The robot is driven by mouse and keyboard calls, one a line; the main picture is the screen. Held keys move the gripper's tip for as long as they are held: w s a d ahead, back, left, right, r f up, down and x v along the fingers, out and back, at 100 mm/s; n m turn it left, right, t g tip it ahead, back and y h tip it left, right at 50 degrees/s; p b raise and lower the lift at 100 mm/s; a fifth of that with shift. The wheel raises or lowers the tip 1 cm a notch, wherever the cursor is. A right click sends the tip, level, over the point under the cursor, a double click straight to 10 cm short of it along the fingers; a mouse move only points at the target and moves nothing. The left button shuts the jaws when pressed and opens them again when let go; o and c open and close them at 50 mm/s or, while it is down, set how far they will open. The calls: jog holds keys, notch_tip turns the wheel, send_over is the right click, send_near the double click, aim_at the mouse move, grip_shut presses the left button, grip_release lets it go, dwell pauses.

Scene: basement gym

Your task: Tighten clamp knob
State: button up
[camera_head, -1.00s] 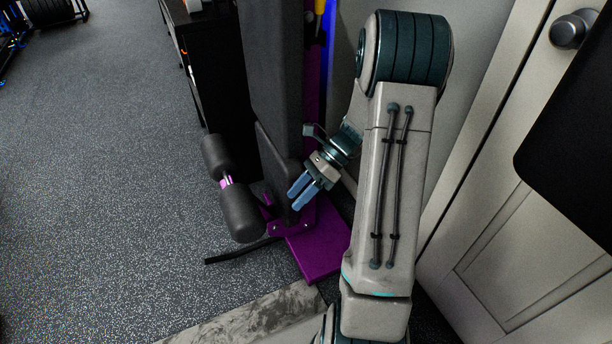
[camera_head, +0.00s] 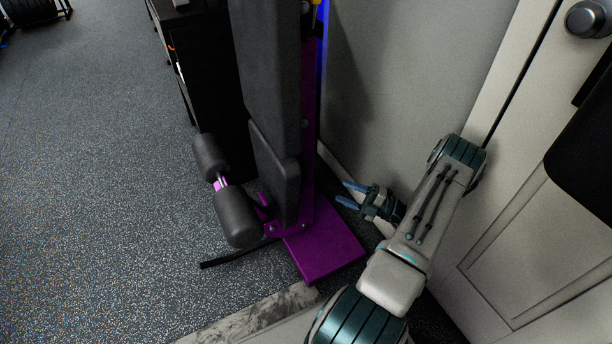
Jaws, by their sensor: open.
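My gripper (camera_head: 345,193) is open and empty, its two blue fingers apart and pointing left. It shows to the right of the purple upright (camera_head: 312,150) of a gym bench, above the right part of its purple base plate (camera_head: 325,247) in the picture. The fingers look clear of the bench. I cannot make out a clamp knob for certain; small dark fittings show on the upright, too small to identify.
Black pads (camera_head: 270,70) stand upright on the bench, with foam rollers (camera_head: 240,215) at their left. A black cabinet (camera_head: 205,90) is behind. A wall and a white door (camera_head: 545,240) are close on the right. Speckled floor (camera_head: 90,180) is free at left.

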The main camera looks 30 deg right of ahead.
aim_at(305, 177)
jog(key=b+x, duration=0.3)
jog(key=x, duration=1.1)
jog(key=shift+s+a+f, duration=0.1)
jog(key=shift+s, duration=0.05)
jog(key=c, duration=0.7)
